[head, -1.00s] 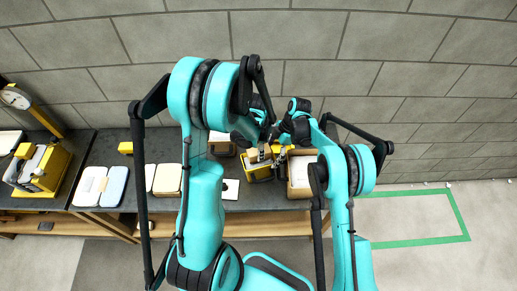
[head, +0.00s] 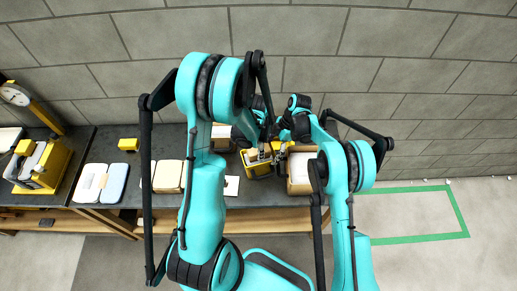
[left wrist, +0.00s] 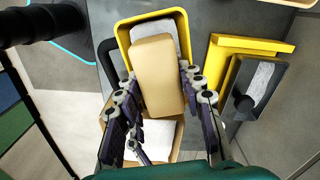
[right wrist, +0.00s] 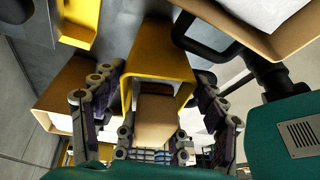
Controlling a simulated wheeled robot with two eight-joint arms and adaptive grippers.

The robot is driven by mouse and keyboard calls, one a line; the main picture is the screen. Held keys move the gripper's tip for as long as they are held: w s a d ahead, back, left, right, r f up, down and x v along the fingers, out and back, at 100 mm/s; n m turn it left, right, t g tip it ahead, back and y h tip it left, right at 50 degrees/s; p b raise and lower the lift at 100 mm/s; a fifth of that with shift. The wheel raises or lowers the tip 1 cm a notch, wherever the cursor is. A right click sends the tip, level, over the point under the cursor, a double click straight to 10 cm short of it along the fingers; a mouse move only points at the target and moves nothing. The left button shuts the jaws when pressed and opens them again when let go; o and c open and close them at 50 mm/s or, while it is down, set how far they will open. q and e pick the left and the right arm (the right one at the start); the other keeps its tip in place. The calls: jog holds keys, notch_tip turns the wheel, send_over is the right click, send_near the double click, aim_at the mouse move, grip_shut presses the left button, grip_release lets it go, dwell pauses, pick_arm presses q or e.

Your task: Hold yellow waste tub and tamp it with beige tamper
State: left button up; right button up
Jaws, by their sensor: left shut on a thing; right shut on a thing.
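My left gripper (left wrist: 160,78) is shut on the beige tamper (left wrist: 155,60), a tan block seen between its fingers in the left wrist view. The tamper overlaps the opening of the yellow waste tub (left wrist: 124,36), whose grey-white contents (left wrist: 166,28) show beside it. I cannot tell whether it touches the contents. My right gripper (right wrist: 155,80) is shut on the yellow tub (right wrist: 158,62), with the tamper (right wrist: 155,115) showing at its opening. In the head view the tub (head: 259,171) stands at the bench front, partly hidden by my grippers.
A box with pale contents (head: 299,172) stands just right of the tub. A yellow tray (left wrist: 245,44) and a dark grey container (left wrist: 245,95) are close by. Pale pads (head: 115,183), a small yellow block (head: 128,144) and a yellow caddy (head: 50,170) are further left.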

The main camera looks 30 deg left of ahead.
dwell(0.4)
pick_arm(q)
jog(key=shift+r, duration=3.5)
pick_arm(e)
jog(key=o, duration=1.2)
jog(key=v, duration=1.2)
pick_arm(q)
jog(key=shift+f, duration=0.1)
pick_arm(e)
jog(key=shift+s+f, duration=0.1)
